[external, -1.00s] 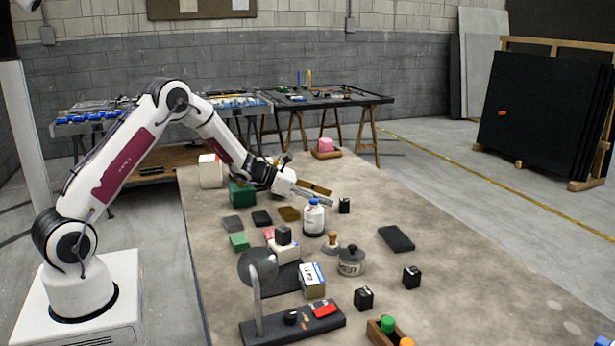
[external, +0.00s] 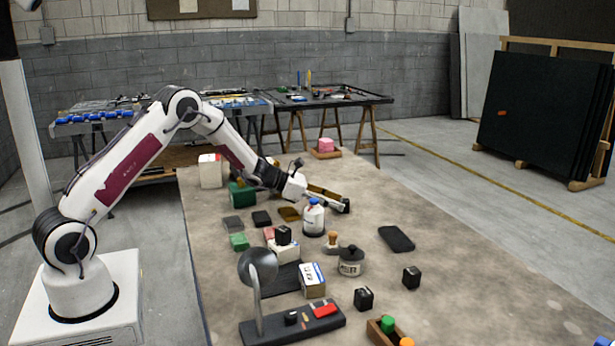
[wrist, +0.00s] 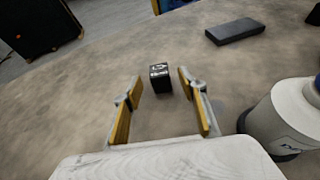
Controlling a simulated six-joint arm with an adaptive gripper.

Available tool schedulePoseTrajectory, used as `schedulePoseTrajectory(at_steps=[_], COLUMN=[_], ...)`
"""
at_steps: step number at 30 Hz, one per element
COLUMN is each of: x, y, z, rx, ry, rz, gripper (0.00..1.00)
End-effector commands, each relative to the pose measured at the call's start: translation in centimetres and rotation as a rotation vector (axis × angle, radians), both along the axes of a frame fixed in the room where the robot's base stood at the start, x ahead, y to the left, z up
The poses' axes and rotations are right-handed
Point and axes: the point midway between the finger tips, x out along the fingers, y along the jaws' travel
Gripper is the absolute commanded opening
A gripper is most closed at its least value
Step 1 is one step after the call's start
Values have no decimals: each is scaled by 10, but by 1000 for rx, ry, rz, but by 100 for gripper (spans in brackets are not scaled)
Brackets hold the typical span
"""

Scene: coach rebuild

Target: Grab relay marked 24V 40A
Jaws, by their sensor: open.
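A small black block (wrist: 159,77) with white print on its top stands upright on the table in the wrist view. The print is too small to read. My gripper (wrist: 160,86) is open, its two yellow-padded fingers on either side of the line to this block. The block is just beyond the fingertips, with no clear contact. In the external view my gripper (external: 330,197) reaches low over the table, and its fingers overlap the block. Similar black blocks stand at the front (external: 363,299), to the right (external: 411,278) and on a white box (external: 283,235).
A white bottle with a blue cap (external: 313,218) stands close to the gripper; it also fills the right of the wrist view (wrist: 290,115). A dark flat slab (external: 396,239) lies to the right. A weight (external: 351,262) and stamp (external: 332,243) stand nearer. Right table is mostly clear.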

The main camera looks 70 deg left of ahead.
Motion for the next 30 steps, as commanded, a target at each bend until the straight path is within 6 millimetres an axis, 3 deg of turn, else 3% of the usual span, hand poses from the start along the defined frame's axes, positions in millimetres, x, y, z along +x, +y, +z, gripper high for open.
schedulePoseTrajectory(at_steps=[12,30], x=[31,33], y=[-11,-12], z=[-17,-18], rx=[1,0], ry=[-1,0], rz=[0,1], gripper=[42,39])
